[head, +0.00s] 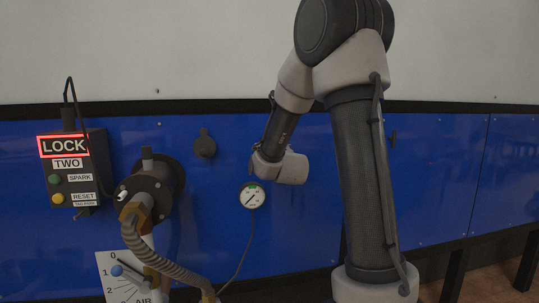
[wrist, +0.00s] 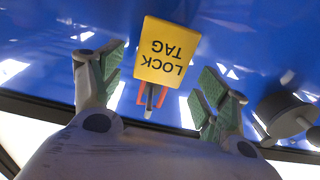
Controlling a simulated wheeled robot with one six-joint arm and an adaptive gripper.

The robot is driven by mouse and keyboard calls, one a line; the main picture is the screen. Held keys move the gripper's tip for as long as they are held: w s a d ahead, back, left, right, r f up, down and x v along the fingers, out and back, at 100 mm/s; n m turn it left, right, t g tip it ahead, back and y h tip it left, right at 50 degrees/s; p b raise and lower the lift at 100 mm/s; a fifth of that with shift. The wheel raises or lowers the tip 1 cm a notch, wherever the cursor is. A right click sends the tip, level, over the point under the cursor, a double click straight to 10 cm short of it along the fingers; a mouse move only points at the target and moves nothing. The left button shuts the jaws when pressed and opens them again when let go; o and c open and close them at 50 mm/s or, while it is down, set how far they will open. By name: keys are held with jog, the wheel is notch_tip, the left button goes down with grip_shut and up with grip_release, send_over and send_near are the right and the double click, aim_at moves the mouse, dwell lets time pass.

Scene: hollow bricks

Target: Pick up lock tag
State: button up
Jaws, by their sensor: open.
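A yellow lock tag (wrist: 167,50) with the black words "LOCK TAG" shows in the wrist view, upside down in the picture. It sits against the blue panel, with a dark stem and a red bracket (wrist: 152,95) at its lower end. My gripper (wrist: 163,82) is open, its green-padded fingers on either side of the tag's lower end. I cannot tell how far the tag is from the fingers. In the head view my arm's end is in front of the panel; the tag and the fingers are hidden there.
At left are a control box (head: 69,168) with a lit LOCK sign and a hose fitting (head: 150,190) with a ribbed hose. A round gauge (head: 252,196) hangs below my wrist. A grey knob (wrist: 285,115) is right of the fingers.

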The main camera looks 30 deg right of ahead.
jog(key=x, duration=0.2)
jog(key=shift+w+d, duration=0.15)
jog(key=shift+w, duration=0.15)
jog(key=c, duration=1.1)
jog(key=shift+r, duration=0.2)
